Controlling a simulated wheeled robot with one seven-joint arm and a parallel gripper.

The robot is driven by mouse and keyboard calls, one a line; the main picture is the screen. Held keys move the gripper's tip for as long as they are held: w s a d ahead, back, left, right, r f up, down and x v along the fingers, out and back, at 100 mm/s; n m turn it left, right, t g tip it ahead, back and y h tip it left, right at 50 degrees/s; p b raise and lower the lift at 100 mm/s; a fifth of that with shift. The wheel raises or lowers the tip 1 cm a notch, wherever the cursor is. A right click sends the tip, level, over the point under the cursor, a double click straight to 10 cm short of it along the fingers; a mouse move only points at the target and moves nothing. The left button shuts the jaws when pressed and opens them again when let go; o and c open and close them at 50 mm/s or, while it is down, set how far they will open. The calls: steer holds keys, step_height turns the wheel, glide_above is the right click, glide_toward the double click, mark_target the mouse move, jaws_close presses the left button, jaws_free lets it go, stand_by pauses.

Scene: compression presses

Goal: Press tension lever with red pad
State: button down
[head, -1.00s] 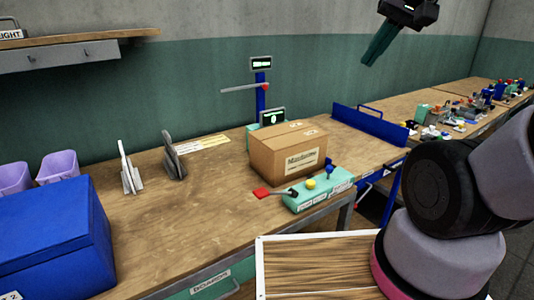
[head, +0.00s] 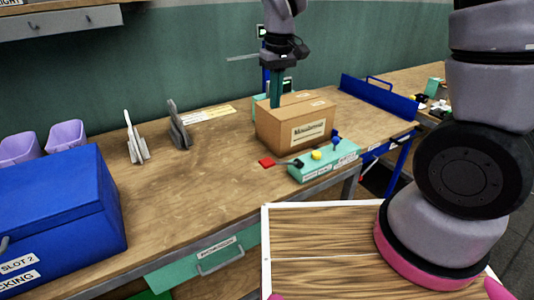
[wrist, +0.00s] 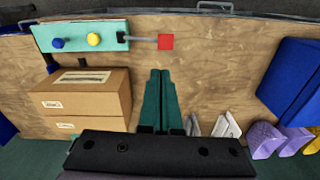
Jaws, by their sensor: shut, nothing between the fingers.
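The tension lever with its red pad (head: 267,162) sticks out to the left of a green control box (head: 325,160) at the table's front edge. The pad also shows in the wrist view (wrist: 166,41), at the end of a thin grey rod from the box. My gripper (head: 276,104) points down above and behind the cardboard box in the head view, apart from the lever. In the wrist view its green fingers (wrist: 161,72) are together and empty, with the red pad beyond their tips.
A cardboard box (head: 296,124) stands just behind the control box. The control box carries a yellow button (head: 317,155) and a blue knob (head: 336,137). A blue case (head: 60,215) is at the left. Table left of the pad is clear.

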mark_target(267, 162)
steer(key=f, duration=0.1)
steer(key=a+f, duration=0.1)
steer(key=a+f+n, duration=0.1)
steer(key=shift+s+h, duration=0.25)
steer(key=shift+h, duration=0.05)
step_height(267, 162, down, 14)
steer(key=shift+f, duration=0.1)
stand_by(0.4)
steer(key=shift+a, duration=0.1)
